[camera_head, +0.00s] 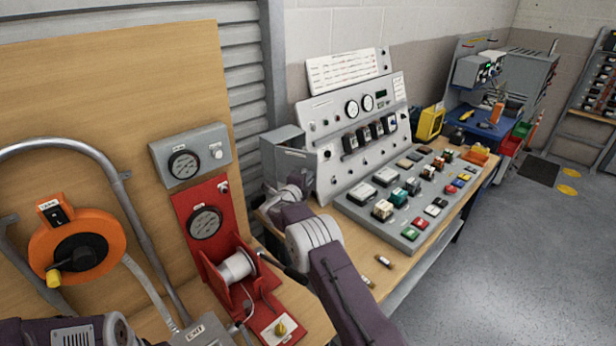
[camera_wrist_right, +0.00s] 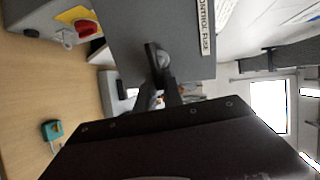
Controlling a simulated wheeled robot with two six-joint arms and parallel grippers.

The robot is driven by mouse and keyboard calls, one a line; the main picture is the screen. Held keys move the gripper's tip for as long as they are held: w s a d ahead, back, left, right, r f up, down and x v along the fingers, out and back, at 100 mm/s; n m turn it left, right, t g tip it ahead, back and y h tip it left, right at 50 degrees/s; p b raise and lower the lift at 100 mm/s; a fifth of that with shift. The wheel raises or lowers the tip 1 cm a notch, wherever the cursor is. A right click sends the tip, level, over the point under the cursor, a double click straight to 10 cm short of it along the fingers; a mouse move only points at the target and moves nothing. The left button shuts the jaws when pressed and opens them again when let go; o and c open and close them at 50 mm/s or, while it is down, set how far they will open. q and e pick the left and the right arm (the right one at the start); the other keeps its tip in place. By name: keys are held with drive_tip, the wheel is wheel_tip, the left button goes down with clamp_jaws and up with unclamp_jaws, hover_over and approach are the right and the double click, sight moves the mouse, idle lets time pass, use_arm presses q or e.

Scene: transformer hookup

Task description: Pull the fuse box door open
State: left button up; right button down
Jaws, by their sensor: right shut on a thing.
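The fuse box (camera_head: 283,137) is a small grey box at the left end of the grey meter panel. In the right wrist view its grey door (camera_wrist_right: 140,22) fills the top middle, with a white label reading "CONTROL FUSE" (camera_wrist_right: 205,27) and a dark handle (camera_wrist_right: 152,56). My right gripper (camera_head: 275,190) is at the lower front of the box and partly hides it. In the wrist view the right gripper (camera_wrist_right: 163,76) is shut on the handle. Whether the door stands slightly ajar is unclear. My left gripper is out of view; only part of my left arm shows at bottom left.
The meter panel (camera_head: 345,125) and a grey block of coloured parts (camera_head: 410,195) stand right of the box. A red winch unit (camera_head: 205,222) with a gauge and an orange cable reel (camera_head: 75,245) are to the left. Small cylinders (camera_head: 384,261) lie on the wooden bench front.

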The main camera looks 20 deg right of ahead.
drive_tip(key=shift+a, duration=0.1)
idle(0.4)
drive_tip(key=c, duration=1.8)
unclamp_jaws()
drive_tip(key=shift+o, duration=0.2)
